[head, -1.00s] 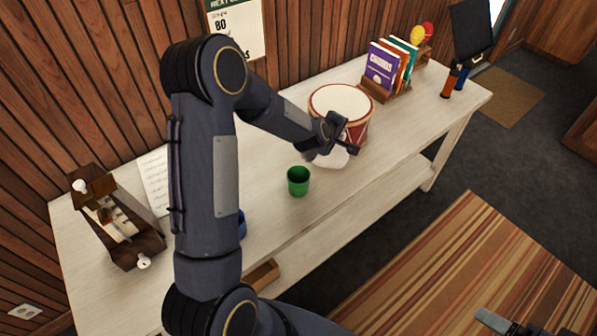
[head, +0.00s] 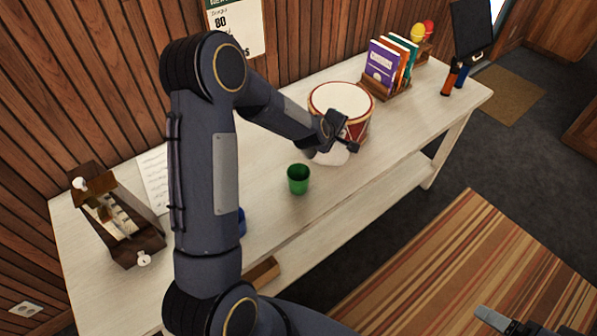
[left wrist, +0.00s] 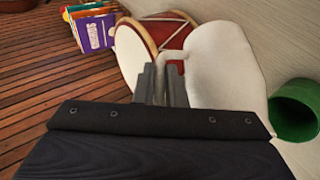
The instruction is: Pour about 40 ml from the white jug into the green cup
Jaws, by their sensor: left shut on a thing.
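The green cup (head: 298,180) stands upright on the pale bench near its front edge; it also shows at the right edge of the left wrist view (left wrist: 294,112). The white jug (head: 328,157) is just right of and behind the cup, partly hidden by my gripper. My left gripper (head: 338,138) is shut on the jug. In the left wrist view its fingers close around the handle beside the white jug body (left wrist: 225,65). I cannot judge the jug's exact tilt, and no stream shows. My right gripper (head: 500,323) is partly seen at the bottom right, away from the bench.
A red-and-white drum (head: 341,103) stands close behind the jug. Books in a wooden holder (head: 388,75) are farther right. A wooden box-like stand (head: 122,225) and a paper sheet (head: 154,178) are at left. A blue object (head: 242,223) is partly hidden behind my arm.

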